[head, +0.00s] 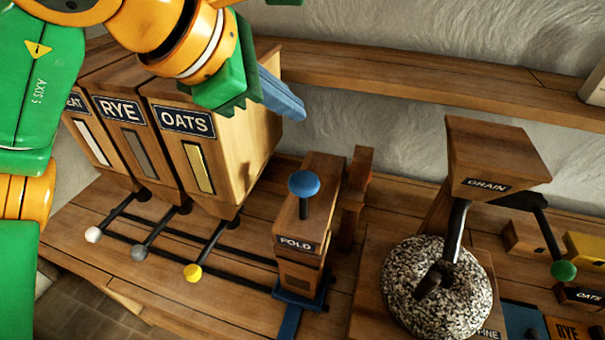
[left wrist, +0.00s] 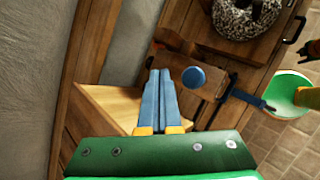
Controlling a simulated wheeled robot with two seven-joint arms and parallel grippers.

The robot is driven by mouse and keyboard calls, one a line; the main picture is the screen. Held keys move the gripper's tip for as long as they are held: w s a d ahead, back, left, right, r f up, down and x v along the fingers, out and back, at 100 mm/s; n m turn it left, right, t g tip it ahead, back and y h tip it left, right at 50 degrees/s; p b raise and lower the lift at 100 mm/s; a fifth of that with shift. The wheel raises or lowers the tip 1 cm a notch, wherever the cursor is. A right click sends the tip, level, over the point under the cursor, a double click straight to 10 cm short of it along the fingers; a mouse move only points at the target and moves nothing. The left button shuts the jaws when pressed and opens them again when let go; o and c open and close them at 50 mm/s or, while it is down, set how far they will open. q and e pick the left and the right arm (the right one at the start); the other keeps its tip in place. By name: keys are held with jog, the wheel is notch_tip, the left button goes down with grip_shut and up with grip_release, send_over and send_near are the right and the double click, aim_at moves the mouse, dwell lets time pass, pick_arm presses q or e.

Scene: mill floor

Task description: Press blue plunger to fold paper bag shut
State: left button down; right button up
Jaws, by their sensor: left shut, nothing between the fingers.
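The blue plunger (head: 304,184) is a round knob on a dark stem, standing up from the wooden block labelled FOLD (head: 297,243). In the left wrist view the blue knob (left wrist: 193,77) shows just right of my fingers. My left gripper (head: 297,112) has blue fingers that are shut and empty. In the head view it is above and behind the plunger, apart from it, in front of the back shelf. Its fingers also show in the left wrist view (left wrist: 160,75). I cannot make out a paper bag.
The OATS bin (head: 230,140) and RYE bin (head: 120,110) stand left of the block, with levers ending in white, grey and yellow balls (head: 192,272). A speckled millstone (head: 436,290) under the GRAIN hopper (head: 497,158) stands right. A shelf (head: 420,80) runs behind.

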pick_arm(q)
jog(key=b, duration=0.3)
send_over(297, 182)
jog(key=f, duration=0.5)
jog(key=shift+w+d+f, duration=0.1)
jog(key=shift+w+d, duration=0.1)
jog(key=f+b, duration=0.3)
jog(key=shift+s+a+f, duration=0.25)
jog(key=shift+s+a, duration=0.05)
jog(key=shift+s, duration=0.05)
jog(key=shift+f+b, duration=0.2)
jog(key=shift+b, duration=0.1)
jog(key=shift+w+d, duration=0.15)
jog(key=shift+w, duration=0.05)
jog(key=shift+f, duration=0.1)
dwell(0.5)
jog(key=shift+f+b, duration=0.3)
jog(key=shift+b, duration=0.1)
